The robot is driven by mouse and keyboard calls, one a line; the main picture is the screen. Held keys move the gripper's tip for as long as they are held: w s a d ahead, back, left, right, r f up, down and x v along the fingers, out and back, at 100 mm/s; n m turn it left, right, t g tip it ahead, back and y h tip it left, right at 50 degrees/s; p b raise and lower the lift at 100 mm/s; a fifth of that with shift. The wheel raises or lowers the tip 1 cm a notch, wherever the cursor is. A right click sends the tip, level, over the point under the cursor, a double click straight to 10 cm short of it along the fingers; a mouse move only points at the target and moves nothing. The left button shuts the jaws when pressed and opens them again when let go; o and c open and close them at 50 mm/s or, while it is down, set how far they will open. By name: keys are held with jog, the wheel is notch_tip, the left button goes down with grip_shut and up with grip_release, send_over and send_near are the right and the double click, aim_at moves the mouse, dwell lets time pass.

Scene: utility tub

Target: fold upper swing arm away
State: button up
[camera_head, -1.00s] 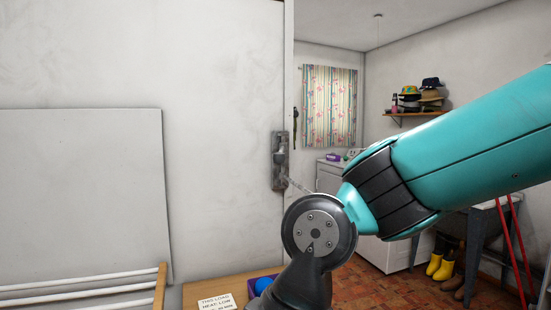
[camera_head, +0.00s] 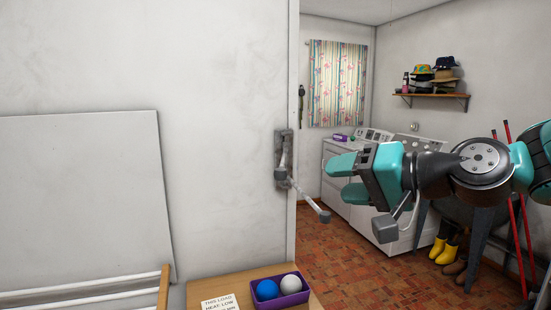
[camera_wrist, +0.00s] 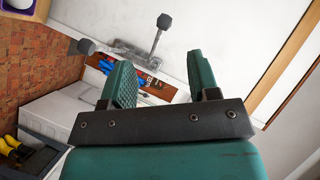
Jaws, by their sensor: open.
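A worn grey metal wall bracket (camera_head: 283,152) is fixed near the white wall's edge in the head view. A thin swing arm (camera_head: 308,197) with a blocky end sticks out from its lower part, down and right. In the wrist view the bracket (camera_wrist: 135,57) shows two arms, one ending in a knob (camera_wrist: 164,22) and one in a dark end (camera_wrist: 86,46). I cannot tell which is the upper. My gripper (camera_head: 348,178) is open and empty, right of the bracket and apart from it. Its two teal fingers also show in the wrist view (camera_wrist: 160,72).
A purple box (camera_head: 280,301) with a blue and a white ball sits on a wooden surface below. A grey panel (camera_head: 80,200) and drying rack (camera_head: 80,300) stand left. White machines (camera_head: 345,180) and yellow boots (camera_head: 447,250) are beyond the opening.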

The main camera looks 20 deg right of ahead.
aim_at(285, 173)
jog(key=shift+m+t, duration=0.3)
jog(key=p+x, duration=0.2)
jog(key=x, duration=0.3)
jog(key=p+x, duration=0.3)
jog(key=x, duration=0.2)
jog(key=d+r+p+x, duration=0.1)
jog(key=p+x, duration=0.2)
jog(key=x, duration=0.2)
jog(key=shift+w+a+f, duration=0.1)
jog(key=shift+w+a, duration=0.1)
jog(key=shift+w, duration=0.5)
jog(key=shift+w+a+f+p, duration=0.25)
jog(key=shift+w+p, duration=0.1)
jog(key=shift+w, duration=0.2)
grip_shut()
